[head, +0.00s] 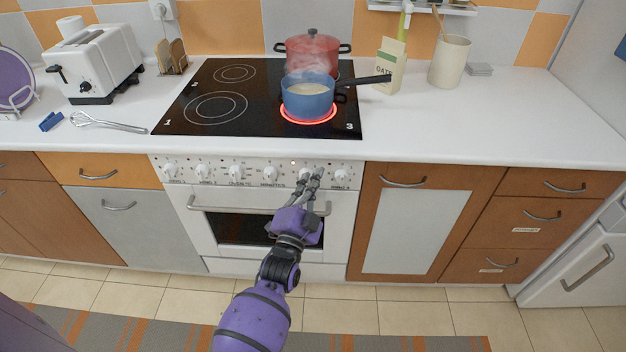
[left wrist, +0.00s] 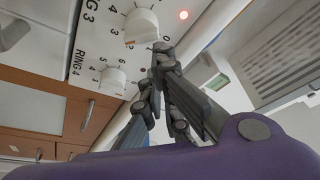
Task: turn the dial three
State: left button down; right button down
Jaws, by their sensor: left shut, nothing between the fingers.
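The dial marked RING 3 (left wrist: 141,26) is a white knob with a numbered scale on the oven's front panel. In the head view the dial (head: 305,174) is partly hidden behind my left gripper (head: 311,180). In the left wrist view the left gripper (left wrist: 156,72) has its fingers closed together and empty, with the tips close beside the dial's lower right edge. I cannot tell whether they touch it. The dial marked RING 4 (left wrist: 112,81) sits beside it. My right gripper is not in view.
A blue pot (head: 307,102) steams on a glowing red ring near the 3 on the black hob (head: 180,118), its handle pointing right. A red pot (head: 312,55) stands behind it. The oven handle (head: 255,207) runs below the dials.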

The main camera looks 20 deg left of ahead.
pick_arm(q)
jog(key=shift+a+f+n, duration=0.15)
jog(key=shift+a+n, duration=0.05)
jog(key=shift+n, duration=0.3)
jog(key=n+y, duration=0.1)
jog(key=n, duration=0.2)
jog(key=a+n+y+b, duration=0.1)
jog(key=n+y, duration=0.1)
jog(key=n, duration=0.1)
jog(key=a+n+y+b, duration=0.1)
jog(key=n, duration=0.2)
jog(key=shift+s+a+t, duration=0.1)
jog(key=shift+s+t, duration=0.2)
jog(key=shift+s, duration=0.05)
jog(key=shift+a, duration=0.1)
